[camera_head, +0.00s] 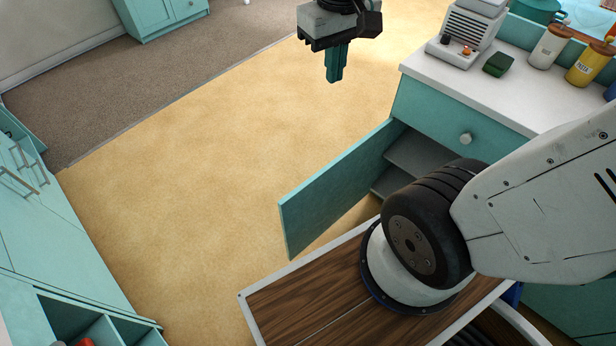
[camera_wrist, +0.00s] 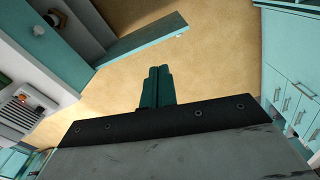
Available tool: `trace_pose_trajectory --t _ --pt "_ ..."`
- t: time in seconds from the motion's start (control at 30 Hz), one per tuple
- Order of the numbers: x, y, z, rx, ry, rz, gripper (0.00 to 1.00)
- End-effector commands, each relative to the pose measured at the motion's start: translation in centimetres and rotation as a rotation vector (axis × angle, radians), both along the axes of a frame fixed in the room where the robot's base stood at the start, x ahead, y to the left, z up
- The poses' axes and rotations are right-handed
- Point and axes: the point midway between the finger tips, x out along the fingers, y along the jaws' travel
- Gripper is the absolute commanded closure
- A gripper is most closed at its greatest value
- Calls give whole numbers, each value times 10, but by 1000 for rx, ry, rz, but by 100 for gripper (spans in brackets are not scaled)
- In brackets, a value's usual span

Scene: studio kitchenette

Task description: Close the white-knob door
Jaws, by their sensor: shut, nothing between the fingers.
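The teal cabinet door (camera_head: 335,188) stands wide open, sticking out from the counter cabinet over the floor. It also shows edge-on near the top of the wrist view (camera_wrist: 150,40), with a small white spot, perhaps its knob, near its free end (camera_wrist: 179,36). No knob shows on the door face in the head view. My gripper (camera_head: 335,78) hangs fingers down over the floor, beyond the door and apart from it. Its teal fingers (camera_wrist: 158,72) are together with nothing between them. My arm hides part of the cabinet opening.
A drawer with a pale round knob (camera_head: 465,138) sits above the open compartment (camera_head: 415,152). The white counter (camera_head: 480,85) holds a toaster-like appliance (camera_head: 467,32), a green block (camera_head: 498,64) and canisters (camera_head: 548,46). Teal cabinets (camera_head: 45,215) line the left. The floor (camera_head: 200,150) between is clear.

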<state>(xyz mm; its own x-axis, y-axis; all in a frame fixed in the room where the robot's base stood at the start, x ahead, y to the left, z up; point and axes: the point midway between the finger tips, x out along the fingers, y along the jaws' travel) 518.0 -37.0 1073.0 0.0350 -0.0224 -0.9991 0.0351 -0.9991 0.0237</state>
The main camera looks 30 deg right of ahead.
Motion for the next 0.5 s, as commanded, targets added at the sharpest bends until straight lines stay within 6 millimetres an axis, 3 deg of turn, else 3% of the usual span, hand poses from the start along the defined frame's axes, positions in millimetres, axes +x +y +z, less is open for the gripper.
trace_pose_trajectory --t 0.1,0.27,0.5 --pt "43 -2 -29 -7 46 18 100" --pt "95 -3 -76 -15 92 45 100" --pt "156 -3 -174 -22 162 94 100"
